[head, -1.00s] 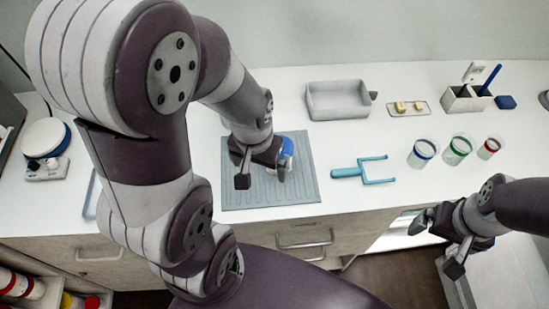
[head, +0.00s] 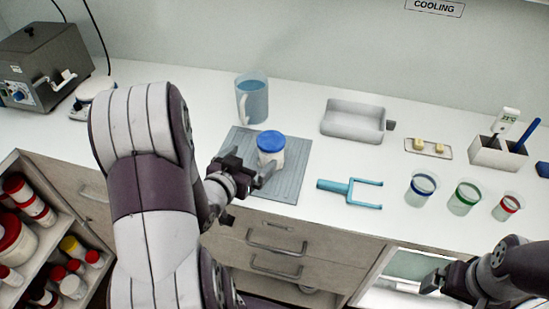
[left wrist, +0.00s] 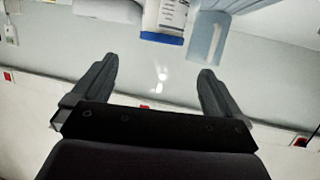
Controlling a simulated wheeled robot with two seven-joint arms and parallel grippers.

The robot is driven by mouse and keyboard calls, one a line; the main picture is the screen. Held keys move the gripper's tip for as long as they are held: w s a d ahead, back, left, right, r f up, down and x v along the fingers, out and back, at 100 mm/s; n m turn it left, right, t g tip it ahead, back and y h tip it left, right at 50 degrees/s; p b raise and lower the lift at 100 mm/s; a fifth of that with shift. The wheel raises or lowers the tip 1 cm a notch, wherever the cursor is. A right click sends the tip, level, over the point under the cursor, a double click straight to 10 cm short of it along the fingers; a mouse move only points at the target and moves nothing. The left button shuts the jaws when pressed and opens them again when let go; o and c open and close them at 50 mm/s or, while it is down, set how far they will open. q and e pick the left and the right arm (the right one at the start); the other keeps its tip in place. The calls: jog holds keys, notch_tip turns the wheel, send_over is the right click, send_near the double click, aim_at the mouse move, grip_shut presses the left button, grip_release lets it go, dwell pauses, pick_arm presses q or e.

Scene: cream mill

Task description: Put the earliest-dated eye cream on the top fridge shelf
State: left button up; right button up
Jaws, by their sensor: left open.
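A white jar with a blue lid (head: 271,147) stands upright on the grey ribbed mat (head: 293,185). In the left wrist view the jar (left wrist: 165,20) shows upside down at the top edge, with small print too blurred to read. My left gripper (head: 252,173) is open beside the jar, at its lower left; the jar is not clearly between the fingers. It also shows empty in the left wrist view (left wrist: 158,85). My right gripper (head: 437,281) is at the lower right, its jaws partly hidden. A pale compartment (head: 405,265) under the counter may be the fridge; no shelf shows clearly.
A jug (head: 252,98) stands behind the mat. A blue fork-shaped tool (head: 345,188), grey tray (head: 352,121) and several ringed cups (head: 464,198) are to the right. A shelf unit (head: 75,222) with several jars is at lower left.

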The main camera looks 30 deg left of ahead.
pick_arm(q)
send_near(271, 139)
jog(key=shift+w+a+f, duration=0.3)
jog(key=shift+w+a, duration=0.05)
jog(key=shift+w, duration=0.2)
jog(key=shift+w+a+f, duration=0.3)
jog(key=shift+w+a, duration=0.05)
jog(key=shift+w, duration=0.25)
jog(key=w, duration=0.1)
jog(key=w+d, duration=0.1)
jog(key=w, duration=0.1)
jog(key=shift+d+f, duration=0.15)
jog(key=shift+f, duration=0.2)
jog(key=x, duration=0.4)
jog(key=shift+f+p, duration=0.4)
jog(key=shift+f, duration=0.05)
jog(key=shift+w, duration=0.25)
jog(key=shift+s, duration=0.1)
jog(key=shift+c, duration=0.3)
jog(key=shift+r, duration=0.1)
jog(key=c, duration=1)
pick_arm(e)
jog(key=shift+a+r, duration=0.4)
